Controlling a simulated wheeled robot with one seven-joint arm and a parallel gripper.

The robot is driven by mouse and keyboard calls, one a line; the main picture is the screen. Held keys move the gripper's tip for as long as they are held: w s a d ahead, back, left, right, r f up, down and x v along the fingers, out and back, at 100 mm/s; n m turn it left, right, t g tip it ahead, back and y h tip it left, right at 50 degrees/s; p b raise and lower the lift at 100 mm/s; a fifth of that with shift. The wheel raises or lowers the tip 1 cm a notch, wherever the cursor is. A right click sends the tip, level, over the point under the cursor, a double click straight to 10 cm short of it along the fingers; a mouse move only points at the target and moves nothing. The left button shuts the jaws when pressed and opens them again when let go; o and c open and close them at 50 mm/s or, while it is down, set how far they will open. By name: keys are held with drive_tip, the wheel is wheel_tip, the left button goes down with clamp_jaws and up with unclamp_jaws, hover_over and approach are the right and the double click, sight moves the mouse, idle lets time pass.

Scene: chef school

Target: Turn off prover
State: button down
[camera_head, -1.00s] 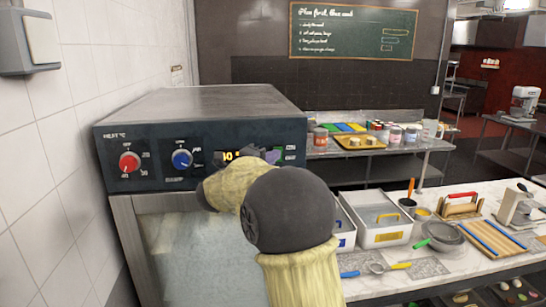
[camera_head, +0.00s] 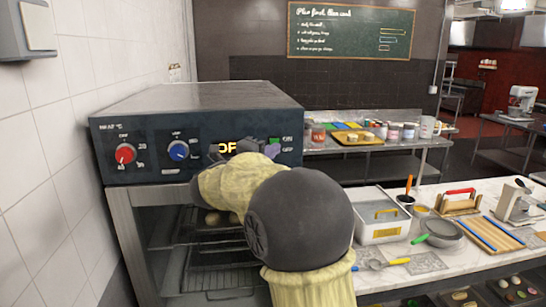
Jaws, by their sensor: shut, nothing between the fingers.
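The prover (camera_head: 195,110) stands at the left against the tiled wall, with a dark control panel on its front. The panel has a red knob (camera_head: 125,154), a blue knob (camera_head: 178,150) and a display (camera_head: 228,147) whose visible letters read "OF", the rest covered by my arm. At the panel's right is a green switch (camera_head: 275,141) beside ON and OFF labels. My gripper (camera_head: 268,149) is at the panel by the switch, mostly hidden behind my arm. It is shut and empty. I cannot tell whether it touches the switch.
Wire racks (camera_head: 215,250) show inside the prover below the panel. A worktop (camera_head: 450,250) at right holds a white bin (camera_head: 385,229), a strainer (camera_head: 440,236) and tools. A shelf with jars and a yellow tray (camera_head: 360,138) stands behind.

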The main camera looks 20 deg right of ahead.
drive_tip(key=r+b+v, duration=0.1)
drive_tip(key=b+v, duration=0.2)
drive_tip(key=v, duration=0.7)
drive_tip(key=shift+a+r+b, duration=0.15)
drive_tip(key=shift+r+b, duration=0.15)
drive_tip(key=shift+b, duration=0.1)
drive_tip(key=shift+r, duration=0.1)
drive_tip(key=shift+a, duration=0.1)
